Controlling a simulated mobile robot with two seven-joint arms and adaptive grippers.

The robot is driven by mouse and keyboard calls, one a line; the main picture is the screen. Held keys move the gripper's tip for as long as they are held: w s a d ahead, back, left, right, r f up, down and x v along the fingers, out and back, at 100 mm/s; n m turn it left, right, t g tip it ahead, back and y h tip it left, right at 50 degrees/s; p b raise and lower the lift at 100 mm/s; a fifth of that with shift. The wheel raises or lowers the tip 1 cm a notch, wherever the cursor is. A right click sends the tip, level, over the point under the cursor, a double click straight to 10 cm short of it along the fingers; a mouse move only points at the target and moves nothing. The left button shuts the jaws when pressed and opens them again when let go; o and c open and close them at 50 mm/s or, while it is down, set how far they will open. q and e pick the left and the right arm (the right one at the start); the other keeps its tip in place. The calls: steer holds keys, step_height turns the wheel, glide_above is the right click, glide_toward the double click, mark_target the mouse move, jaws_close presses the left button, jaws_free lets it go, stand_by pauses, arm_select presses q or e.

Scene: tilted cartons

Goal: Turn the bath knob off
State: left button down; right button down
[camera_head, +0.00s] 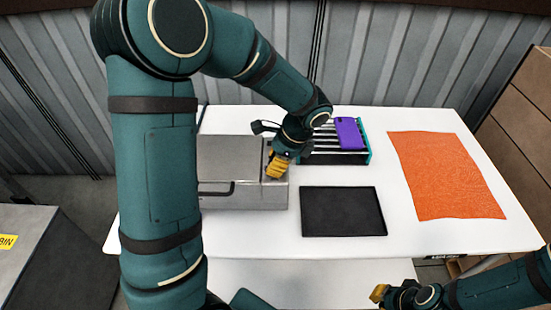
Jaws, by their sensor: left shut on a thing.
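The bath, a grey metal box (232,158) with a dark handle on its front, stands at the left-middle of the white table. My right gripper (378,293) is low at the bottom right, off the table's front edge and away from the bath. Its fingers are too small and edge-on to tell whether they are open.
A black tray (342,211) lies right of the bath. Behind it a slotted rack (322,158) holds a purple item (349,134). An orange cloth (447,175) lies flat on the right of the white table (470,235). Brown cartons (520,125) stand beyond the table's right side.

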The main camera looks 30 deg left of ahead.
arm_select(q)
steer(key=n+g+p, duration=0.1)
steer(key=n, duration=0.1)
steer(key=n+h+p, duration=0.1)
steer(key=n, duration=0.2)
steer(key=shift+n+g, duration=0.3)
steer(key=shift+g, duration=0.1)
steer(key=shift+f+n+g+h+p, duration=0.1)
steer(key=shift+n+g+h+p, duration=0.5)
steer(key=shift+n, duration=1.5)
steer(key=shift+s+h, duration=0.1)
steer(key=shift+h, duration=0.2)
steer(key=c, duration=0.6)
jaws_free()
steer(key=v, duration=1.2)
